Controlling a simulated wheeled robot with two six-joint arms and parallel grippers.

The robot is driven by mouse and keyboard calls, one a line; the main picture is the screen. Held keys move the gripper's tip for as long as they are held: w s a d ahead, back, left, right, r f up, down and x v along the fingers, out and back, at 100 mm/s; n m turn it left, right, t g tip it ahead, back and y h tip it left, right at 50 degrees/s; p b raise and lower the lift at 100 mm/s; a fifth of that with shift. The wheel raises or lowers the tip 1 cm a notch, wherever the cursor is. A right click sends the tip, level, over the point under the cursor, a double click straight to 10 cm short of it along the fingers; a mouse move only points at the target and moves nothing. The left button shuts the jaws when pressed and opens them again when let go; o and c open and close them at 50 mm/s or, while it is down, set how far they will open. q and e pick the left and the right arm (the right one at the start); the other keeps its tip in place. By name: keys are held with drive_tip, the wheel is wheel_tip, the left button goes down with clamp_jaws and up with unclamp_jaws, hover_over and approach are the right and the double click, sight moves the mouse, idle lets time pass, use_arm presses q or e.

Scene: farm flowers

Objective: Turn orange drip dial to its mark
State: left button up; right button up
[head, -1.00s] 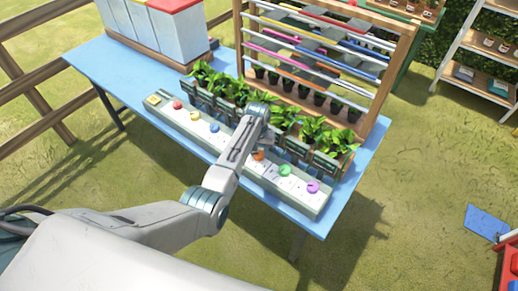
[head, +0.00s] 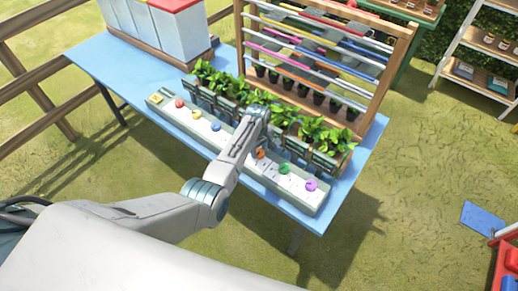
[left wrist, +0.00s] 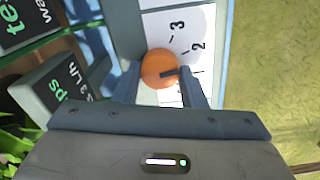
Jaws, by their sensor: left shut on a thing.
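The orange drip dial (left wrist: 158,69) sits on a white panel with printed numbers; 2 and 3 and tick marks show beside it in the left wrist view. A dark pointer line on the dial points to the right, near the 2 and the ticks below it. My left gripper (left wrist: 160,84) is shut on the dial, one finger on each side. In the head view the orange dial (head: 260,154) shows beside my left gripper (head: 255,148), whose fingers are mostly hidden by the wrist. My right gripper is not in view.
The long dial strip (head: 168,113) lies along the front of the blue table (head: 110,75), with red, yellow, blue, green (head: 284,169) and purple (head: 311,185) dials. Potted plants with dark signs stand behind it, before a wooden rack (head: 398,60).

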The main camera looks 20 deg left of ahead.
sight(258, 152)
use_arm(q)
drive_tip(key=shift+n, duration=1.2)
drive_tip(key=o, duration=1)
drive_tip(key=shift+s+a+r+b, duration=0.1)
drive_tip(key=shift+r+b, duration=0.65)
drive_tip(key=shift+r, duration=2)
drive_tip(key=shift+s+r+b, duration=0.1)
drive_tip(key=shift+r+b, duration=0.6)
drive_tip(key=shift+r, duration=2)
